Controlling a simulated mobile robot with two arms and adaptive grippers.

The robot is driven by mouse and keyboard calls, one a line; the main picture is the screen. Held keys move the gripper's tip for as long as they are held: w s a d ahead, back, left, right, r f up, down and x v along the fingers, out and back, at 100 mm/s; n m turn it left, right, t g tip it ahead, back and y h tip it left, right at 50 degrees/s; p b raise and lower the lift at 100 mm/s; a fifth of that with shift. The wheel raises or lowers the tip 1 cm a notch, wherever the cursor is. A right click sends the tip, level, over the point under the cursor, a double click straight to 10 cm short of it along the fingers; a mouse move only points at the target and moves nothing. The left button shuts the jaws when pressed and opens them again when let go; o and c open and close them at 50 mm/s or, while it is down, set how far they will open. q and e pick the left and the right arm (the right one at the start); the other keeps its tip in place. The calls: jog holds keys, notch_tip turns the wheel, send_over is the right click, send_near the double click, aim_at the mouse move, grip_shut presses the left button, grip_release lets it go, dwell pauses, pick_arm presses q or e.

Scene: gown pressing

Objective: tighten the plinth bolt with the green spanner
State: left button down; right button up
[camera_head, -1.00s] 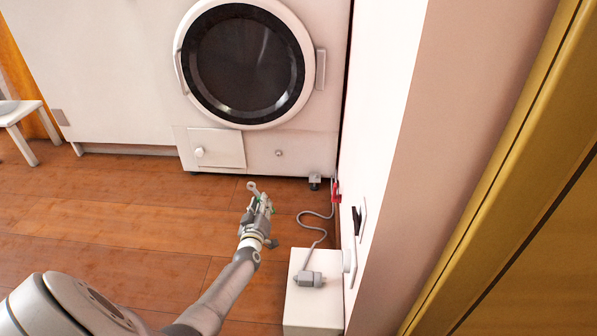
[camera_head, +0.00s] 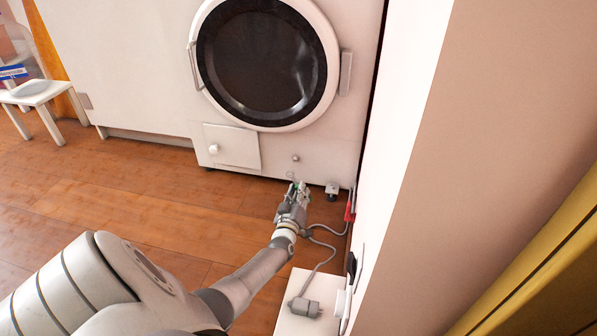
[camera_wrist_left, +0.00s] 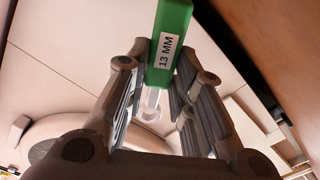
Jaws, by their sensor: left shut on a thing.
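My left gripper (camera_head: 296,192) is shut on the green spanner, low over the floor in front of the white machine. In the left wrist view the spanner's green handle (camera_wrist_left: 170,45), labelled "13 MM", runs between the fingers (camera_wrist_left: 163,105), with a pale ring end (camera_wrist_left: 149,112) beyond it. In the head view the spanner is small and mostly hidden by the fingers. A small grey block with a stud on top (camera_head: 332,190), perhaps the plinth bolt, stands at the machine's lower right corner. It is just right of the gripper, apart from it. My right gripper is not in view.
A red fitting (camera_head: 349,211) with a grey hose (camera_head: 325,262) is at the right wall. A white stool (camera_head: 38,93) stands far left. The wooden floor left of my arm is clear.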

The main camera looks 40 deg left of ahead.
aim_at(314, 156)
pick_arm(q)
jog(key=b+x, duration=0.2)
jog(key=x, duration=0.2)
jog(key=shift+w+r+b, duration=0.1)
jog(key=shift+b, duration=0.2)
notch_tip(314, 156, up, 7)
jog(key=w+d+n, duration=0.1)
jog(key=d+n, duration=0.1)
jog(key=n, duration=1.2)
jog(key=shift+w+n+p, duration=0.35)
jog(key=shift+n+p, duration=0.05)
jog(key=shift+p, duration=0.05)
jog(key=shift+r, duration=0.15)
jog(key=shift+w+a, duration=0.1)
jog(key=shift+w, duration=0.1)
jog(key=shift+w+a+b, duration=0.2)
jog(key=shift+w+b, duration=0.1)
jog(key=shift+b, duration=0.05)
jog(key=shift+w+a, duration=0.2)
jog(key=shift+w, duration=0.15)
jog(key=shift+w+a+b, duration=0.1)
jog(key=shift+w+b, duration=0.1)
jog(key=shift+b, duration=0.15)
